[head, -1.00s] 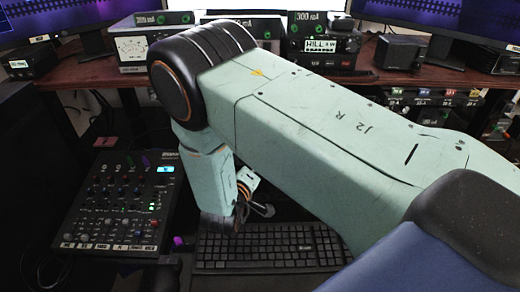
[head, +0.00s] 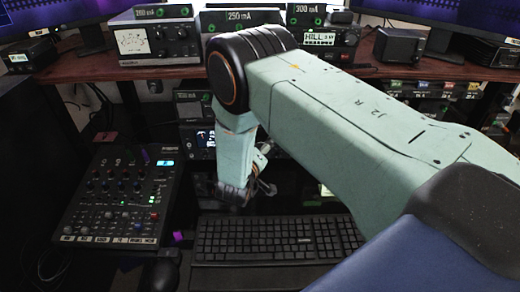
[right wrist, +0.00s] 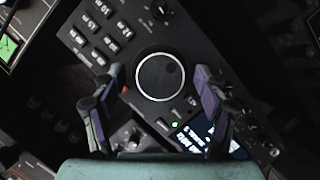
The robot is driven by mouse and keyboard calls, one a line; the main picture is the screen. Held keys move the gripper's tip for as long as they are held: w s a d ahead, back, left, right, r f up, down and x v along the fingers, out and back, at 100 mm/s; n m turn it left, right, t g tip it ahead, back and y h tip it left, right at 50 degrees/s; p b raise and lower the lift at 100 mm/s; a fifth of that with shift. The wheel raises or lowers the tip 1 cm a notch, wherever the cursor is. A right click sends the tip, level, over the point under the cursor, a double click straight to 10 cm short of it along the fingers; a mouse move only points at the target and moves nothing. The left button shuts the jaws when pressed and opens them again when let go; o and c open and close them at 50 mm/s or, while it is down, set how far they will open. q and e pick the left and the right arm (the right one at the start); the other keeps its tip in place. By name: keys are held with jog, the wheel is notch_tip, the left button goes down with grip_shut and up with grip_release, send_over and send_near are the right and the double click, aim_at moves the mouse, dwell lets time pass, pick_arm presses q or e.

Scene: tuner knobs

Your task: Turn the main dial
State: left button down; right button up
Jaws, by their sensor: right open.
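The main dial (right wrist: 160,76) is a round black knob with a pale ring and a small dimple, on a black radio panel (right wrist: 222,72) in the right wrist view. My right gripper (right wrist: 157,88) is open, its two fingers on either side of the dial in that view. Whether they touch it I cannot tell. In the head view my right gripper (head: 248,190) hangs below my arm, above and behind the keyboard. I cannot make out the dial in the head view; my arm and gripper cover much of that area. My left gripper is not in view.
Around the dial are rows of buttons (right wrist: 95,38), small knobs and a lit display (right wrist: 197,131). In the head view a mixer (head: 108,212) stands at left and a keyboard (head: 280,238) in front. A wooden shelf (head: 120,72) with several devices runs behind.

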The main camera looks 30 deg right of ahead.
jog(key=shift+f, duration=0.1)
jog(key=shift+s+a+r, duration=0.1)
jog(key=shift+s+r, duration=0.05)
jog(key=shift+r, duration=0.05)
jog(key=c, duration=1.1)
jog(key=shift+w+n+h+b, duration=0.2)
jog(key=shift+n+h+b, duration=0.3)
jog(key=shift+n, duration=0.2)
jog(key=shift+c, duration=0.2)
jog(key=o, duration=1.1)
jog(key=shift+f, duration=0.1)
jog(key=shift+o, duration=0.2)
jog(key=shift+s, duration=0.1)
